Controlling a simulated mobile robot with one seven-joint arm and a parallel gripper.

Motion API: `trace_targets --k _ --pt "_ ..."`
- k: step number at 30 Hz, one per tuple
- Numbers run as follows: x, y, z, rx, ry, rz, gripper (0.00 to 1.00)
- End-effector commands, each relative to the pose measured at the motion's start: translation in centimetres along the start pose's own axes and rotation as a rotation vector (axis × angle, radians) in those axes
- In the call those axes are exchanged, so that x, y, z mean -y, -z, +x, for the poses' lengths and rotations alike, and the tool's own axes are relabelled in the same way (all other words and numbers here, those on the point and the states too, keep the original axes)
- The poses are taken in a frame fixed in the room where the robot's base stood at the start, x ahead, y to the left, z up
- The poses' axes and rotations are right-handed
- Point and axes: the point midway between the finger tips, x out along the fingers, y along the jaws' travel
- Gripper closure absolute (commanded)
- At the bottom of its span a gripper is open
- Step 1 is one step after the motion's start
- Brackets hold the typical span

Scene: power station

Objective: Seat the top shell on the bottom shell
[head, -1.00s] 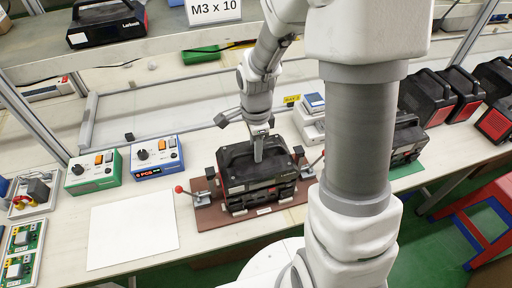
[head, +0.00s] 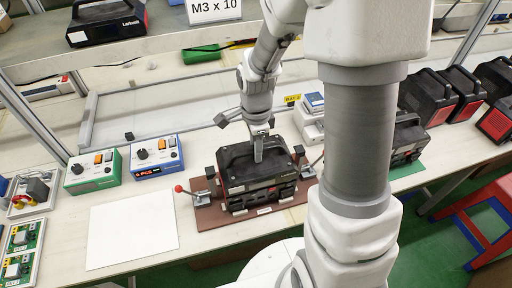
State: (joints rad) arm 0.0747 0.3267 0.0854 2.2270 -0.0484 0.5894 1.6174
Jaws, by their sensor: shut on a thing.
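The black top shell (head: 252,164), with its carrying handle, is upright over the black bottom shell (head: 262,195) in the head view. The bottom shell sits in a fixture on a brown base plate (head: 212,218). The two shells look stacked; I cannot tell whether any gap is left between them. My gripper (head: 258,156) points down and is shut on the top shell at its handle. The fingertips are partly hidden by the handle.
A red-knobbed clamp (head: 180,189) stands at the fixture's left; my arm column hides part of the right side. Blue (head: 157,156) and green (head: 93,171) control boxes and a white sheet (head: 132,229) lie left. Finished black units (head: 428,98) stand right.

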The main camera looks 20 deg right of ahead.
Motion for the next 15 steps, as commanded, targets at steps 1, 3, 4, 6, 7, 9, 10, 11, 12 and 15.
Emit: trace_targets --k 1,3,4,6,7,9,10,11,12,15 --pt "0.03 0.0 0.08 0.0 0.001 0.0 1.0" --pt "0.03 0.0 0.16 0.0 0.001 0.0 1.0" --pt "0.03 0.0 0.2 0.0 0.001 0.0 1.0" --pt "0.03 0.0 0.28 0.0 0.001 0.0 1.0" --pt "0.03 0.0 0.32 0.0 0.001 0.0 1.0" --pt "0.03 0.0 0.4 0.0 0.001 0.0 1.0" --pt "0.03 0.0 0.43 0.0 0.001 0.0 1.0" --pt "0.03 0.0 0.47 0.0 0.001 0.0 1.0" --pt "0.03 0.0 0.52 0.0 0.001 0.0 1.0" --pt "0.03 0.0 0.64 0.0 0.001 0.0 1.0"
